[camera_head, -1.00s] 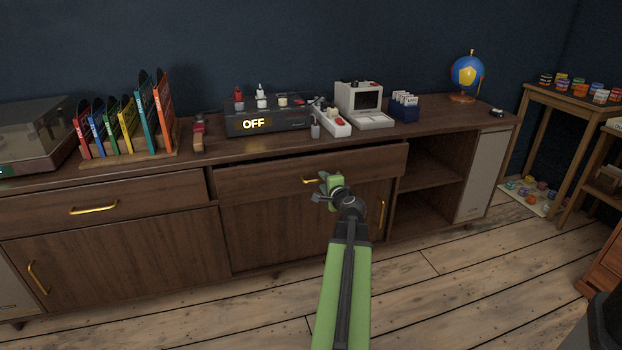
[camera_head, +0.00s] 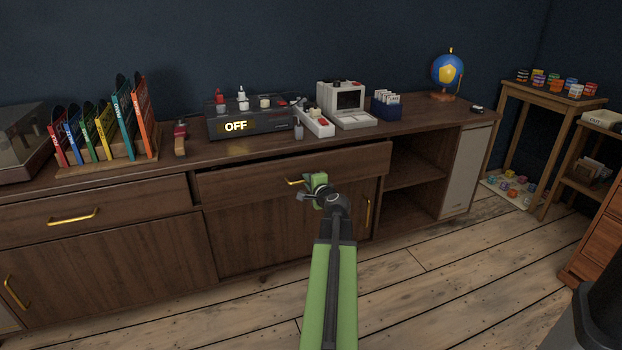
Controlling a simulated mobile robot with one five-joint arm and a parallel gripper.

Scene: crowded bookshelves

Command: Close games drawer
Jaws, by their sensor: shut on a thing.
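The middle drawer (camera_head: 240,182) of the long wooden sideboard stands partly open, its front sticking out past the closed left drawer (camera_head: 130,198). A dark gap shows above its front. I cannot see which drawer is labelled for games. My green gripper (camera_head: 308,184) is at the middle drawer's brass handle (camera_head: 292,182), shut on it. The gripper's head hides the handle's right part, and the fingertips are hard to make out.
On the sideboard top (camera_head: 350,133) stand a record rack (camera_head: 108,155), a box reading OFF (camera_head: 265,127), a small computer (camera_head: 348,102) and a globe (camera_head: 447,72). Below the drawer is a cupboard door (camera_head: 255,235). The wooden floor (camera_head: 440,285) is clear in front.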

